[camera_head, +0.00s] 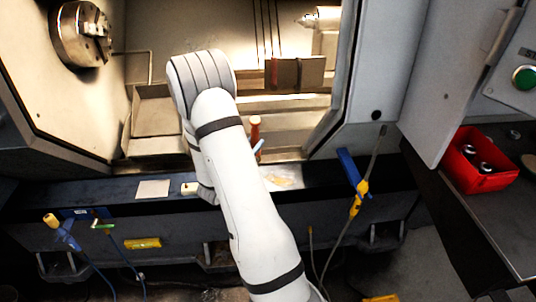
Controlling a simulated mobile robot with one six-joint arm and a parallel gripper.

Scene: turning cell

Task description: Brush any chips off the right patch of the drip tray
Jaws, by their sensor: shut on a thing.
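The drip tray (110,193) is a long dark ledge along the front of the lathe. The right patch (284,182) is a pale tan area on it, just right of my arm, with lighter streaks; single chips are too small to tell. A pale square left patch (152,189) lies further left. A brush with an orange-red handle (255,128) stands roughly upright beside my forearm, up and left of the right patch. My gripper (257,147) is mostly hidden behind my arm; a small light-blue piece shows by the handle. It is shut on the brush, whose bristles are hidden.
The chuck (82,34) is at the upper left inside the lathe. A blue-handled nozzle (352,170) with a hose hangs at the tray's front right. Another yellow-tipped one (60,230) hangs at left. A red bin (478,165) stands on the right-hand bench.

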